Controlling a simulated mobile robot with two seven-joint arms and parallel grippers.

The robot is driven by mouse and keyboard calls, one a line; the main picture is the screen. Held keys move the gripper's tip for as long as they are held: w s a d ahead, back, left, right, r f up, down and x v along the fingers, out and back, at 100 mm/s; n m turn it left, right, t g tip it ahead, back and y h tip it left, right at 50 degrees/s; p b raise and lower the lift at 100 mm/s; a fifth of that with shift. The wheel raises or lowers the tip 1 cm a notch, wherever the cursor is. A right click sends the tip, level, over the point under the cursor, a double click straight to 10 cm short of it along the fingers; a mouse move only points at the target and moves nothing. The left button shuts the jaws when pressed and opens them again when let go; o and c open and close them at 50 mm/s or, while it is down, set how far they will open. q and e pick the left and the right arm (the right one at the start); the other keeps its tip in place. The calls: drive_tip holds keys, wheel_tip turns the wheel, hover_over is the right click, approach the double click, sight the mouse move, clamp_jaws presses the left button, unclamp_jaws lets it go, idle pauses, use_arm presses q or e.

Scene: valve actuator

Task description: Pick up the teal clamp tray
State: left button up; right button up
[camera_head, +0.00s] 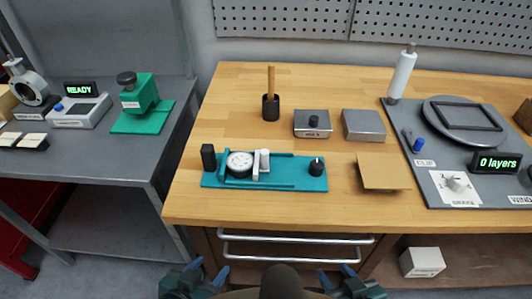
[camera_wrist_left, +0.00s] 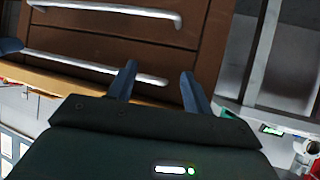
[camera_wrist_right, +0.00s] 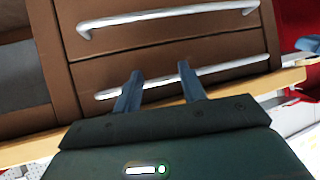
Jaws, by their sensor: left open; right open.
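The teal clamp tray (camera_head: 300,184) lies flat near the front edge of the wooden workbench in the head view. It carries a round white-faced dial part (camera_head: 240,164), a white block beside it, a black block at its left end and a black knob (camera_head: 316,167) at its right end. My left gripper (camera_head: 208,272) is open and empty, in front of the bench and below its top. My right gripper (camera_head: 337,279) is open and empty, also in front of the bench. In the wrist views the left fingers (camera_wrist_left: 158,88) and right fingers (camera_wrist_right: 158,85) face the drawers, apart from the tray.
Behind the tray are a black cup with a wooden handle (camera_head: 271,105) and two grey boxes. A brown square sheet (camera_head: 384,171) lies right of it. A dark winding station (camera_head: 440,190) fills the right side. Drawer handles (camera_head: 298,239) stick out below the bench front.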

use_arm(q)
drive_tip(key=w+a+r+m+y, duration=0.3)
drive_tip(key=a+m+y, duration=0.2)
drive_tip(key=a+m, duration=0.3)
drive_tip(key=w+a+r+m+y, duration=0.25)
drive_tip(key=a+m+y, duration=0.25)
drive_tip(key=a+m, duration=0.3)
drive_tip(key=m+t+h, duration=0.6)
drive_tip(key=m+t, duration=0.1)
drive_tip(key=m, duration=1)
approach(209, 145)
drive_tip(key=w, duration=0.4)
drive_tip(key=shift+w+f, duration=0.2)
drive_tip(key=shift+w, duration=0.2)
drive_tip(key=w, duration=0.6)
drive_tip(key=shift+w+a+f, duration=0.2)
drive_tip(key=shift+a+f, duration=0.1)
use_arm(e)
drive_tip(key=shift+s+d+f, duration=0.1)
drive_tip(key=shift+s+f, duration=0.1)
drive_tip(key=shift+s, duration=0.25)
drive_tip(key=shift+s+d+f, duration=0.1)
drive_tip(key=shift+s+f, duration=0.05)
drive_tip(key=shift+s, duration=0.3)
